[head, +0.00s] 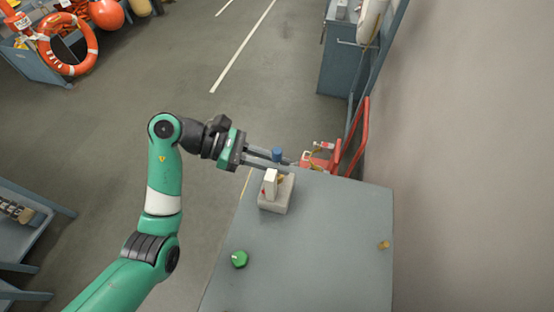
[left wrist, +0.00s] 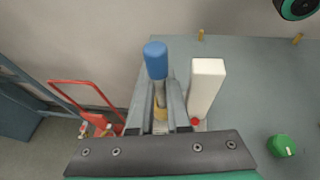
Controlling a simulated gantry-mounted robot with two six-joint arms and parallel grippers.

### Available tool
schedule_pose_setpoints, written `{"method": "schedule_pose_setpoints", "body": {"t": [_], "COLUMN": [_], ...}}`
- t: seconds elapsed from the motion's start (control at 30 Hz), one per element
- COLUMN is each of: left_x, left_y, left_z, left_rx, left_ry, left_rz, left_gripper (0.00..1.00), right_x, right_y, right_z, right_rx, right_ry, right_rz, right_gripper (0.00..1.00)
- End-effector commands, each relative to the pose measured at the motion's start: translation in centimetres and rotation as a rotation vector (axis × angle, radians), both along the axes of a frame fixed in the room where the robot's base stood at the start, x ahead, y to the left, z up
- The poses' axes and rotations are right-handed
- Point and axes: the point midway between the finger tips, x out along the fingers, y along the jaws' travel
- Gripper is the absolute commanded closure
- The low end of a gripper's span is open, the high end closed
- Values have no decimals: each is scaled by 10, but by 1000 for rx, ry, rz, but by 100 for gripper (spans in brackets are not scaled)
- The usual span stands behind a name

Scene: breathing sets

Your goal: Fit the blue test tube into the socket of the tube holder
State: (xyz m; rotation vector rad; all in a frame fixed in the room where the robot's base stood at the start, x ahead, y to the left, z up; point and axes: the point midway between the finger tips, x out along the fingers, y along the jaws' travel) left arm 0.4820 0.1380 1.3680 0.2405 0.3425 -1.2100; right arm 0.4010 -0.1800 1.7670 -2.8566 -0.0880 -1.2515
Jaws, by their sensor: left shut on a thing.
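The blue test tube (head: 277,154) is held between the fingers of my left gripper (head: 280,160), which is shut on it. In the left wrist view its blue top (left wrist: 156,60) stands up from between the gripper fingers (left wrist: 160,92); its lower part is mostly hidden. The tube holder has a pale grey base (head: 276,207) and a white upright block (head: 270,183), which also shows right of the fingers in the wrist view (left wrist: 207,85). A yellowish part (left wrist: 160,113) shows between the fingers. I cannot tell whether the tube touches the socket.
The holder stands near the far left corner of a grey table (head: 310,260). A green knob (head: 239,259) and a small brass piece (head: 384,245) are on the table. A red-framed cart (head: 357,140) stands beyond its far edge. The table's middle is clear.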

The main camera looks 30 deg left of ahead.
Motion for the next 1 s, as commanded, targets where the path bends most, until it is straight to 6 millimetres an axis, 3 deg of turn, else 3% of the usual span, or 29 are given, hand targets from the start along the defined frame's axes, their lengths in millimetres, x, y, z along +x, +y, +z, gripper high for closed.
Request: {"method": "schedule_pose_setpoints", "body": {"t": [0.33, 0.37, 0.4, 0.8, 1.0], "left_x": [0, 0, 0, 0, -12], "left_y": [0, 0, 0, 2, 39], "left_z": [-6, -4, -3, 3, 14], "left_rx": [0, 0, 0, 0, 1], "left_ry": [-1, -1, 0, 0, -4], "left_rz": [0, 0, 0, 1, 5], "left_gripper": [100, 80, 73, 73, 73], "right_x": [0, 0, 0, 0, 0], "right_y": [0, 0, 0, 0, 0], "right_z": [-7, -5, -4, 1, -15], "right_rx": [0, 0, 0, 0, 0], "right_ry": [0, 0, 0, -1, 0], "right_rz": [0, 0, 0, 0, 0], "right_gripper": [50, 50, 50, 50, 50]}}
